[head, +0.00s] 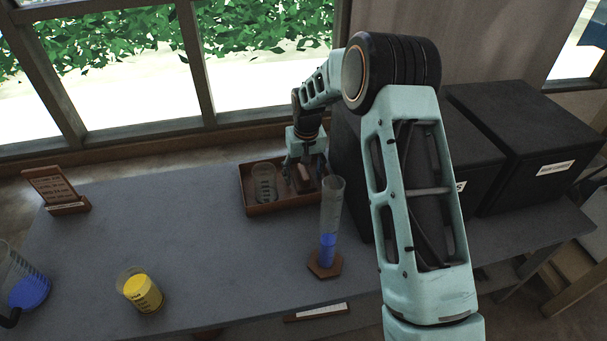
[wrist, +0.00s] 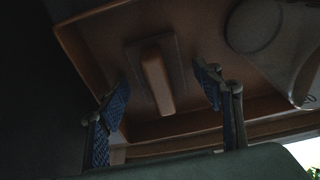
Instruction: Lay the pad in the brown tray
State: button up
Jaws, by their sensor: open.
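The brown tray (head: 248,196) stands at the back of the table; its rim and floor also show in the wrist view (wrist: 85,50). The pad (wrist: 180,65), a dark flat square with a brown upright grip bar (wrist: 157,82), lies on the tray's floor in the wrist view. In the head view only a little of the pad's brown grip (head: 304,178) shows below the gripper. My gripper (head: 305,172) is over the tray. In the wrist view my gripper (wrist: 160,100) is open, its blue-padded fingers apart on either side of the grip bar, not touching it.
A glass beaker (head: 264,182) stands in the tray left of the gripper. A tall cylinder with blue liquid (head: 329,225) stands just in front. Black boxes (head: 515,140) stand to the right. A yellow beaker (head: 140,290) and a sign (head: 55,190) are left. The table's middle is clear.

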aim_at(305, 175)
notch_tip(305, 175, up, 12)
jog(key=s+p, duration=0.1)
jog(key=p, duration=0.2)
jog(key=shift+s+d, duration=0.2)
jog(key=shift+s, duration=0.15)
